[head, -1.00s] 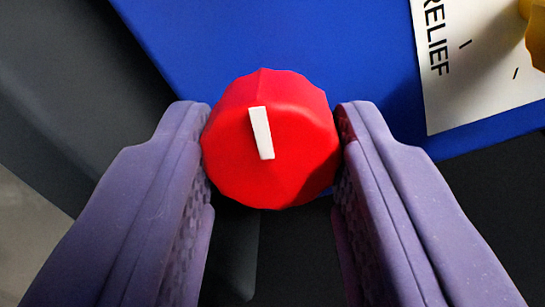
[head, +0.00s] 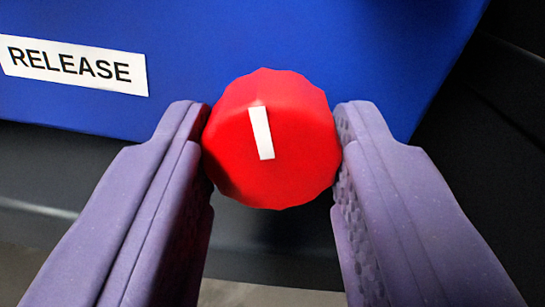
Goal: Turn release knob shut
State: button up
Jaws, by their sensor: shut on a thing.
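The red release knob (head: 285,160) sits in the middle of the head view, with a faceted rim and a white pointer line on its face. The line runs close to upright in the picture, its top tipped slightly left. My gripper (head: 271,152) is shut on the knob, with one purple finger on its left side and the other on its right. The blue panel (head: 330,40) lies behind the knob. The knob's base and shaft are hidden behind its face.
A white label reading RELEASE (head: 75,66) is on the blue panel at the upper left. Dark chassis surfaces (head: 500,130) lie beyond the panel on the right and below it. A pale strip of ground (head: 265,294) shows at the bottom.

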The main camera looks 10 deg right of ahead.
jog(key=shift+s+f+m+p, duration=0.1)
jog(key=shift+m+p, duration=0.4)
jog(key=shift+m, duration=1.4)
jog(key=o, duration=1.1)
jog(key=shift+c, duration=0.2)
jog(key=shift+s, duration=0.1)
jog(key=s+b, duration=0.1)
jog(key=s, duration=0.6)
jog(key=shift+s, duration=0.3)
